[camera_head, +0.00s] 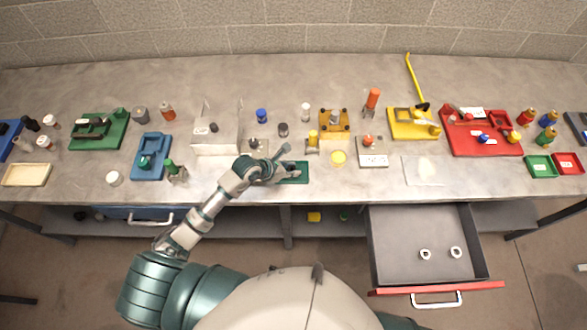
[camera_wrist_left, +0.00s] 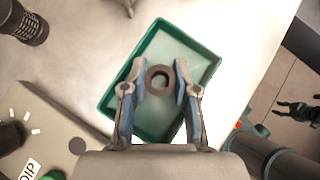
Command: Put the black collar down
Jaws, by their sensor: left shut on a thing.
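The black collar (camera_wrist_left: 160,79), a dark ring with an open centre, is between the fingertips of my left gripper (camera_wrist_left: 160,82) in the left wrist view. The left gripper is shut on it. Behind the ring is a shallow green tray (camera_wrist_left: 108,102) with a pale floor. Whether the ring touches the tray floor cannot be told. In the head view my left gripper (camera_head: 283,165) is over the left part of the green tray (camera_head: 305,178), near the bench's front edge, and hides the collar. My right gripper (camera_wrist_left: 292,109) shows small at the right of the left wrist view, fingers apart.
An open drawer (camera_head: 420,235) with two pale nuts juts out below the bench at right. Bare bench lies behind the parts.

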